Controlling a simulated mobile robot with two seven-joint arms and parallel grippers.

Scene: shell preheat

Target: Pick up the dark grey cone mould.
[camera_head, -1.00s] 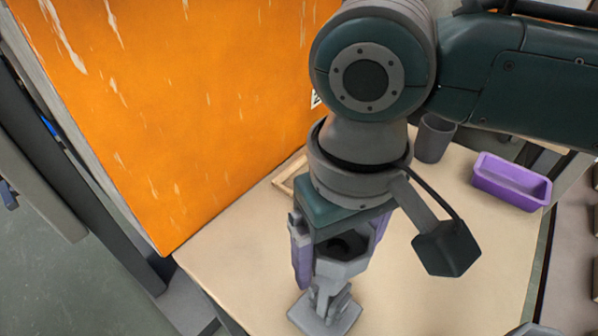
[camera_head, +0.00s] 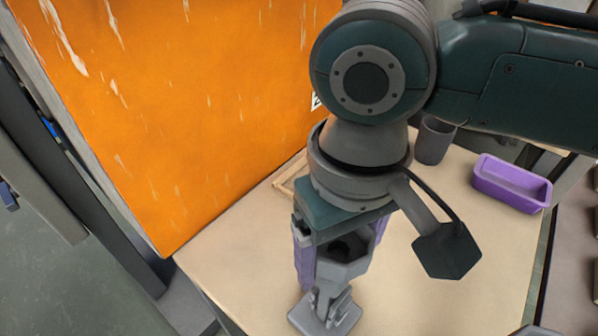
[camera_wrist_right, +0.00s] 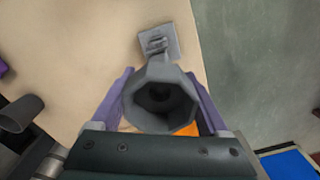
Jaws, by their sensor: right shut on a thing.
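The grey cone mould (camera_head: 343,268) has a faceted, many-sided rim and a dark hollow inside. It stands wide end up over a small grey stand (camera_head: 325,314) near the table's front left edge. My right gripper (camera_head: 341,255) is above the table, with its purple fingers shut on either side of the mould. In the right wrist view the mould (camera_wrist_right: 160,118) lies between the purple fingers, open end towards the camera. Its narrow end points towards the stand plate (camera_wrist_right: 172,40); whether they touch is hard to tell. My left gripper is not in view.
A dark grey cup (camera_head: 434,140) and a purple tray (camera_head: 512,184) stand farther back on the beige table (camera_head: 450,300). A wooden frame (camera_head: 287,178) lies beside the large orange panel (camera_head: 190,100), close left of my right arm. The table's right part is mostly clear.

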